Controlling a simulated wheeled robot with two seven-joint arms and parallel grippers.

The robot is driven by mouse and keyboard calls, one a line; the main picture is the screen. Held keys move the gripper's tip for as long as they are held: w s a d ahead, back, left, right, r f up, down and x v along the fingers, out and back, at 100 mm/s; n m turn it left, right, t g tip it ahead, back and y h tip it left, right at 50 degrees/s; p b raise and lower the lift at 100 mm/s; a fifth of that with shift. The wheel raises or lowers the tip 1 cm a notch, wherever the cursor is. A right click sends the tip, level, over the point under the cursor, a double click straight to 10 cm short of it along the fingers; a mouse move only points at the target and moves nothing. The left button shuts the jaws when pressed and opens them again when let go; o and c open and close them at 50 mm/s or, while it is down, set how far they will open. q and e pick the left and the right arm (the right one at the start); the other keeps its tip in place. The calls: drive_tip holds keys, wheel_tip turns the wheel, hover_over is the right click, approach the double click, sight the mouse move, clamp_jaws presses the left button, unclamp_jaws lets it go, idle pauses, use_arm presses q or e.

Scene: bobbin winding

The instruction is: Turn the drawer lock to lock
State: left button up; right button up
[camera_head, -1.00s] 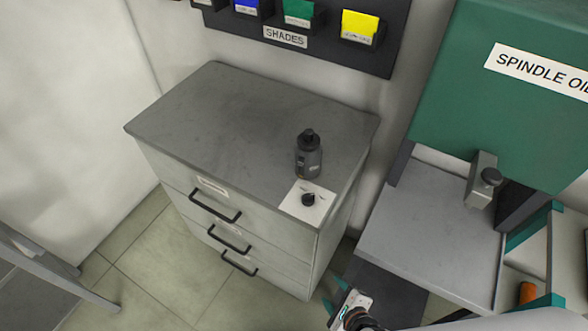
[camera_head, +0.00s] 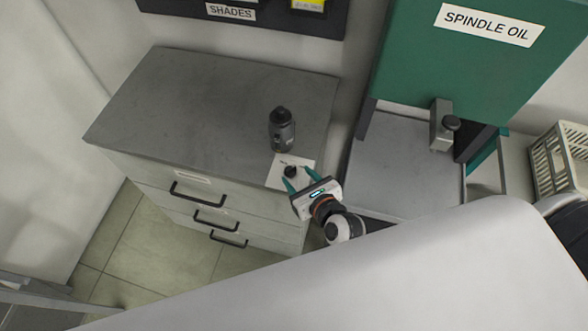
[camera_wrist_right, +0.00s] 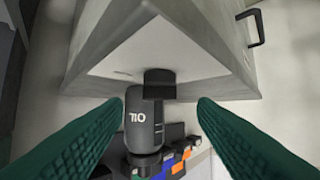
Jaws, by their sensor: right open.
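The drawer lock is a small black knob (camera_head: 291,171) on a white plate (camera_head: 279,182) at the front right corner of the grey drawer cabinet (camera_head: 190,100). My right gripper (camera_head: 302,177) is open, its green fingers pointing at the knob and close to it. In the right wrist view the knob (camera_wrist_right: 159,82) appears between the two fingers, with a gap on each side; whether the fingertips reach around it I cannot tell. The markings on the plate are too small to read. The three drawers appear shut. My left gripper is out of view.
A dark oil bottle (camera_head: 282,131) stands on the cabinet top just behind the knob. A green spindle oil unit (camera_head: 470,75) and a grey shelf (camera_head: 395,165) are to the right. The left of the cabinet top is clear.

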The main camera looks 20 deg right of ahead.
sight(290, 171)
drive_tip(key=shift+x, duration=1.5)
drive_tip(key=shift+c, duration=0.2)
drive_tip(key=c, duration=0.9)
drive_tip(key=shift+c, duration=0.2)
